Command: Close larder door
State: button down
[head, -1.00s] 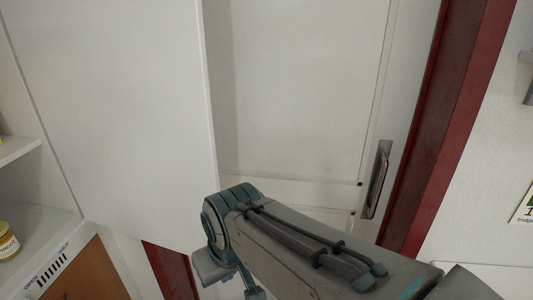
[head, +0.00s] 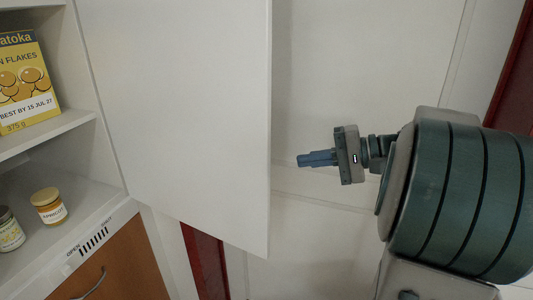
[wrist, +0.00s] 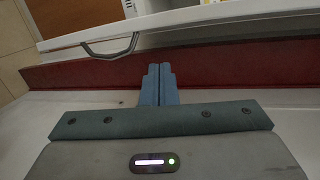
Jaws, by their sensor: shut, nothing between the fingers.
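The larder door is a plain white panel (head: 175,110) standing open in the head view, beside the larder shelves at left. Its free edge runs down the middle of the picture. My gripper (head: 302,159) is to the right of that edge, pointing left towards it, with a visible gap in the picture. Its blue fingers are together and empty. In the wrist view the shut fingers (wrist: 160,84) point at a dark red strip. Beyond it is a white panel edge with a metal bar handle (wrist: 110,48); I cannot tell for sure that this is the larder door.
Larder shelves hold a yellow flakes box (head: 26,82) and small jars (head: 48,205). Below is a brown wooden front (head: 110,270) with a handle. A white panelled surface (head: 360,75) stands behind my gripper. Dark red trim (head: 205,262) shows below the door.

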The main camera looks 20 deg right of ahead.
jog(key=d+r+n+t+y, duration=0.1)
jog(key=d+r+t+y, duration=0.15)
jog(key=d, duration=0.25)
jog(key=w+a+r+p, duration=0.1)
jog(key=a+p, duration=0.1)
jog(key=a, duration=0.9)
jog(key=shift+w+a+r+g+p, duration=0.15)
jog(key=shift+w+a+g+p, duration=0.2)
jog(key=shift+w, duration=0.05)
